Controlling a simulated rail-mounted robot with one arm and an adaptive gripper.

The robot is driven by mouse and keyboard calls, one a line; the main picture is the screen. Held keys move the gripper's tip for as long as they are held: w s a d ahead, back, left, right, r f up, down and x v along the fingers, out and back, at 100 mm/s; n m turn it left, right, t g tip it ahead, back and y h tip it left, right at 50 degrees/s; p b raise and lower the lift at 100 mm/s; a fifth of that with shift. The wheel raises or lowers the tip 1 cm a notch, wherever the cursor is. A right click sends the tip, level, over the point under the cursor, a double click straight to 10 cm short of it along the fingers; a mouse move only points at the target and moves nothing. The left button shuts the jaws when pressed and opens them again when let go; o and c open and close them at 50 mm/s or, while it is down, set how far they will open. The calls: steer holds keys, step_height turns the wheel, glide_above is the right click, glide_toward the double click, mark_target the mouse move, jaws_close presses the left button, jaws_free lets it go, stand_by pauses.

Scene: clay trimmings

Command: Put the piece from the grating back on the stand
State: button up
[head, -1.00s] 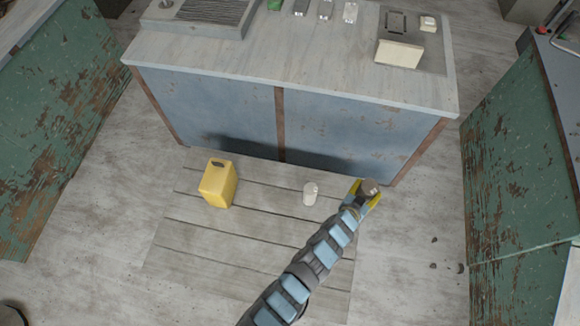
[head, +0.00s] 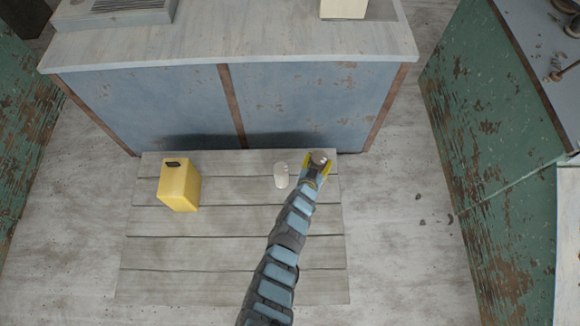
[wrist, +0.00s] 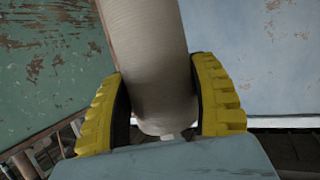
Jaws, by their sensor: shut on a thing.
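My gripper (head: 317,167) is shut on a grey-brown cylindrical piece (head: 320,157), above the right far part of the slatted grating (head: 235,250). In the wrist view the piece (wrist: 150,55) is pale, finely ribbed and upright to slightly tilted between the yellow fingers (wrist: 160,110). A small white cylinder (head: 281,175) stands on the grating just left of my gripper. A blue-fronted bench (head: 305,100) with a pale top stands behind; I cannot tell whether it is the stand. The height of the piece above the grating is unclear.
A yellow canister (head: 180,186) stands on the left of the grating. A cream block (head: 344,8) and a ridged grey tray (head: 118,14) are on the bench top. Green worn cabinets flank the area, one at the right (head: 490,120). The floor right of the grating is mostly clear.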

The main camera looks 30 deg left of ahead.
steer(key=shift+w+f+b, duration=0.1)
steer(key=shift+f+b, duration=1.35)
steer(key=shift+f, duration=1.45)
steer(key=shift+f, duration=0.1)
steer(key=shift+f+b, duration=1.2)
steer(key=shift+f, duration=0.7)
steer(key=shift+f, duration=0.15)
steer(key=o, duration=1.2)
steer(key=shift+o, duration=0.2)
